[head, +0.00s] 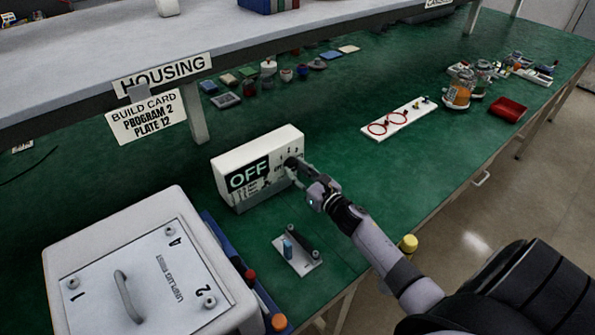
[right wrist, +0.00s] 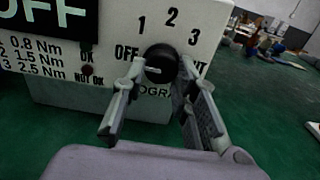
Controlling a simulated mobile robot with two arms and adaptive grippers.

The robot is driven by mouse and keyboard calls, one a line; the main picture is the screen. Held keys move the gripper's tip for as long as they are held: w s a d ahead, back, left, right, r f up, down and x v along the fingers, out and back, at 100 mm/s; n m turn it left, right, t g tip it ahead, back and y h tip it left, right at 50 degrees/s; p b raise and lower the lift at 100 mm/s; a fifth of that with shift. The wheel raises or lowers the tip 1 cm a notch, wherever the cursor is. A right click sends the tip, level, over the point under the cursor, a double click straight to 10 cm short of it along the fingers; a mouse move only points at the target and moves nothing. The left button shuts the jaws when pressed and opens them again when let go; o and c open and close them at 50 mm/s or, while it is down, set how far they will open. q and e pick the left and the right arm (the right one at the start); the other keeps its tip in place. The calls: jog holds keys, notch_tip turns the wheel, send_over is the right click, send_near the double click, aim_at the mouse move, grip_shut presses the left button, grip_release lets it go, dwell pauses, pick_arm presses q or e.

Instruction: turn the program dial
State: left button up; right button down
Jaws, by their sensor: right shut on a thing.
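The program dial (right wrist: 160,63) is a round black knob on the front of a white controller box (head: 245,152). Around it are printed OFF, 1, 2 and 3. A pale mark shows on the knob towards its left, the OFF side. The box's display (head: 248,176) reads OFF. My right gripper (head: 299,170) is at the dial, and in the right wrist view its fingers (right wrist: 162,78) are shut on the knob, one on each side. The fingers hide part of the lettering under the dial. The build card (head: 146,117) reads PROGRAM 2, PLATE 12. My left gripper is not in view.
A white case with a handle (head: 128,297) stands at the lower left. A white board with red rings (head: 398,120) and a red tray (head: 508,110) lie right. Green bench around the controller is mostly clear.

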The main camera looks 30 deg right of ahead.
jog(key=shift+m, duration=0.4)
jog(key=m, duration=0.3)
jog(key=shift+b, duration=0.35)
jog(key=m, duration=0.4)
jog(key=shift+a+r, duration=0.1)
jog(key=shift+a, duration=0.05)
jog(key=m, duration=0.5)
jog(key=shift+r, duration=0.1)
jog(key=m+p, duration=0.1)
jog(key=m, duration=0.3)
jog(key=shift+m, duration=0.4)
jog(key=c, duration=1.3)
grip_release()
